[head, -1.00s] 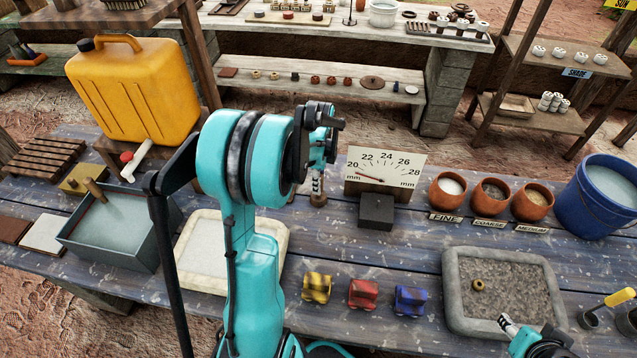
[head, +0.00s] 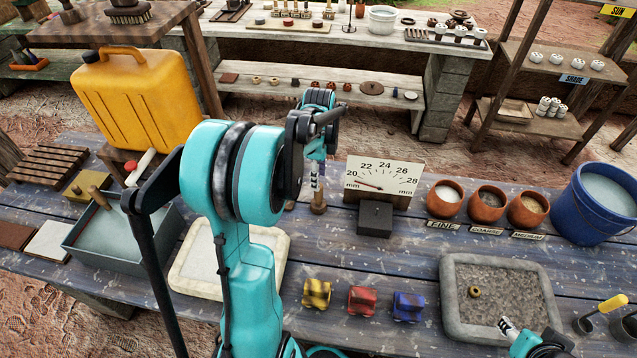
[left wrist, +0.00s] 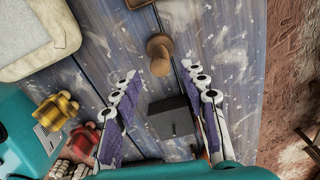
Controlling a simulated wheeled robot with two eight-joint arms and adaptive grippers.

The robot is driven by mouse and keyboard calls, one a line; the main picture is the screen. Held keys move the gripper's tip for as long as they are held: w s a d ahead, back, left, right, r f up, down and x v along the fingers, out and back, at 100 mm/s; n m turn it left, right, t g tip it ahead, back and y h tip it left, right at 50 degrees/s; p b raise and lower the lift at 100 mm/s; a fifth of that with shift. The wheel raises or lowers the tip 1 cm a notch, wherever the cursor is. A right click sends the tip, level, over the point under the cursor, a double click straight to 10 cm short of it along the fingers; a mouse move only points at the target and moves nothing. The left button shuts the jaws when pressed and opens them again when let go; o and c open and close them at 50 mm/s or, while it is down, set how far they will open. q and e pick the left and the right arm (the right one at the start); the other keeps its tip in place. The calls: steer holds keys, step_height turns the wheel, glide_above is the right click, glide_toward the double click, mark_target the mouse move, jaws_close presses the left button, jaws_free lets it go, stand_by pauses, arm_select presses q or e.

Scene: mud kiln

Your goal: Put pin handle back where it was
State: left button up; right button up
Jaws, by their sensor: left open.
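A turned wooden handle (head: 318,205), which I take to be the pin handle, stands on the blue plank table just left of the dial gauge (head: 384,180). In the left wrist view the wooden handle (left wrist: 160,52) lies ahead of the fingertips, roughly midway between them and untouched. My left gripper (head: 316,182) hangs over the handle; in the left wrist view its fingers (left wrist: 160,85) are spread and empty. Part of my right arm's gripper (head: 507,328) shows at the lower right by the stone tray; its jaw state is unclear.
A dark block (head: 375,219) sits before the gauge, and between the fingers in the left wrist view. Yellow, red (head: 362,300) and blue toy pieces lie in front. Clay pots (head: 487,203) and a stone tray (head: 449,310) are to the right; a blue-grey basin (head: 150,262) is left.

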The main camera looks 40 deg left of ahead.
arm_select(q)
step_height(320, 180, up, 5)
steer(key=shift+r+p, duration=0.1)
steer(key=shift+p, duration=0.45)
steer(key=s+d+r+n+t, duration=0.1)
steer(key=s+d+n+t, duration=0.1)
steer(key=s+d+n, duration=0.2)
steer(key=s+d+r+n+t, duration=0.1)
steer(key=s+d+n, duration=0.3)
steer(key=d, duration=0.6)
steer(key=s+d+r+n+t, duration=0.1)
steer(key=s+d+n+t, duration=0.3)
steer(key=d, duration=0.4)
steer(key=shift+r+n, duration=0.15)
steer(key=shift+n, duration=0.75)
steer(key=shift+d, duration=0.1)
